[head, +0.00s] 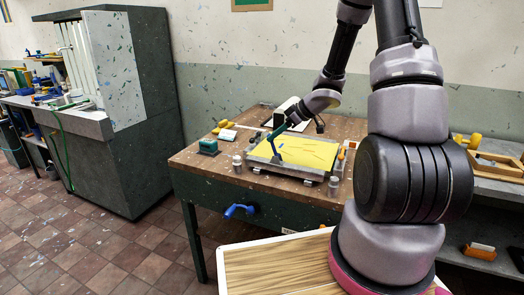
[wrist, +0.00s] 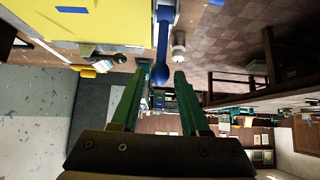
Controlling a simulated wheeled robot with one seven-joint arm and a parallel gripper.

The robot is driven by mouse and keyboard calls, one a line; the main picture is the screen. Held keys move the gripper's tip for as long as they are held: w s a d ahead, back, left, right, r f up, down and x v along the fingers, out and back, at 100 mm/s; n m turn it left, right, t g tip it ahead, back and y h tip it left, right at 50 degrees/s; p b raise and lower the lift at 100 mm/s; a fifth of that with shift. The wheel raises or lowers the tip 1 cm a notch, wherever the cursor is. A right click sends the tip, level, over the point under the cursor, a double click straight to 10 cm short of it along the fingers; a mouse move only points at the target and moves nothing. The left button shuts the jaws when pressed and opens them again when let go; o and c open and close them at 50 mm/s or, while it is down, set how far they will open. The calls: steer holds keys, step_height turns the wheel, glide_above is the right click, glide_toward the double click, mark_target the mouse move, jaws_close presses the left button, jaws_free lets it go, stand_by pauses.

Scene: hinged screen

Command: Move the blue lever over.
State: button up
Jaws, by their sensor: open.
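The blue lever (wrist: 161,48) shows in the wrist view as a bar with a rounded knob, beside the edge of the yellow hinged screen (wrist: 85,25). In the head view the lever (head: 274,147) is a small dark blue bar in front of the screen (head: 310,150), partly merged with my fingers. My gripper (wrist: 160,70) is open, with one green finger on each side of the knob in the picture. I cannot tell whether either finger touches it. In the head view my gripper (head: 283,128) is above the screen's left part.
The screen lies on a wooden workbench (head: 190,160). A green block (head: 208,146), small jars (head: 333,186) and yellow items stand around it. The tiled floor at left is clear.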

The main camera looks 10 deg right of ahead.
steer(key=shift+w+a+f, duration=0.25)
steer(key=shift+a+f, duration=0.15)
steer(key=shift+f, duration=0.1)
steer(key=shift+c, duration=0.3)
steer(key=shift+d+r, duration=0.1)
steer(key=shift+r, duration=0.05)
steer(key=c, duration=0.6)
steer(key=shift+c, duration=0.2)
steer(key=shift+w+a+f, duration=0.55)
steer(key=shift+a, duration=0.35)
